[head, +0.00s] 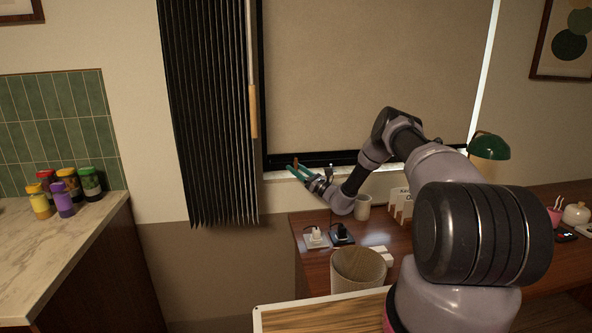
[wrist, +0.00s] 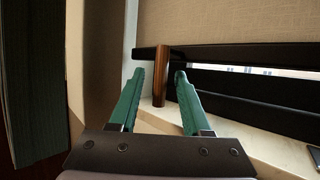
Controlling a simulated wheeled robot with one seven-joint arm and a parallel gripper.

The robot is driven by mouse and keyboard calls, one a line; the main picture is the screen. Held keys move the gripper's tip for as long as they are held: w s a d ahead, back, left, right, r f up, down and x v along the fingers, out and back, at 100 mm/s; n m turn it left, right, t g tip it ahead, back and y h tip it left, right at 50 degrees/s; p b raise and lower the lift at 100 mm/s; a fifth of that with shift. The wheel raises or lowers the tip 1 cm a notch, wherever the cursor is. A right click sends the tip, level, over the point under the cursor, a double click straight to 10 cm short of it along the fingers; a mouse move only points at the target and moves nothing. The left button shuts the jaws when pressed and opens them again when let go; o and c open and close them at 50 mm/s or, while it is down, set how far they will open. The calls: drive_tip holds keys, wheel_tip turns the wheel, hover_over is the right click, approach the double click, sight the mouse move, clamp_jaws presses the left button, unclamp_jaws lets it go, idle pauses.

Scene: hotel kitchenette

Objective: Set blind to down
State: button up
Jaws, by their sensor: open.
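The blind (head: 375,70) is a beige sheet covering nearly all of the window, with a dark bar (wrist: 235,56) along its bottom edge. In the wrist view a thin bright gap shows below that bar, above another dark bar. A brown wooden handle (wrist: 161,85) stands upright at the left end of the blind's bar; it also shows small in the head view (head: 295,163). My gripper (wrist: 160,74) is open, its green fingers on either side of the handle. I cannot tell whether they touch it. My gripper (head: 298,170) is at the window's lower left corner.
A dark pleated curtain (head: 205,100) and a wand with a wooden grip (head: 253,112) hang left of the window. The desk below holds a mug (head: 363,208), sockets (head: 316,237) and a green lamp (head: 489,146). A bin (head: 357,270) stands in front.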

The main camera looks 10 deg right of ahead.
drive_tip(key=shift+d, duration=0.1)
drive_tip(key=v, duration=1)
drive_tip(key=shift+s+d+f, duration=0.15)
drive_tip(key=shift+s+f, duration=0.05)
drive_tip(key=shift+s, duration=0.05)
drive_tip(key=shift+r, duration=0.1)
drive_tip(key=s+a+r+n+g+h, duration=0.1)
drive_tip(key=s+a+r+n+g, duration=0.35)
drive_tip(key=r, duration=0.45)
drive_tip(key=s+a+r+n+g, duration=0.4)
drive_tip(key=s+r+n+g, duration=0.2)
drive_tip(key=r, duration=0.2)
drive_tip(key=s+a+r+n+g+h, duration=0.1)
drive_tip(key=s+a+r+n+g, duration=0.4)
drive_tip(key=r, duration=0.4)
drive_tip(key=s+d+r+n+t+h, duration=0.2)
drive_tip(key=s+d+r+h, duration=0.2)
drive_tip(key=s, duration=0.6)
drive_tip(key=s+d+r+n+t+h, duration=0.2)
drive_tip(key=s+d+r+n+h, duration=0.1)
drive_tip(key=s, duration=0.7)
drive_tip(key=s+d+r+n+t+h, duration=0.2)
drive_tip(key=s+r, duration=0.4)
drive_tip(key=s, duration=0.4)
drive_tip(key=d+t+h, duration=0.1)
drive_tip(key=d+h, duration=0.1)
drive_tip(key=shift+d+h, duration=0.4)
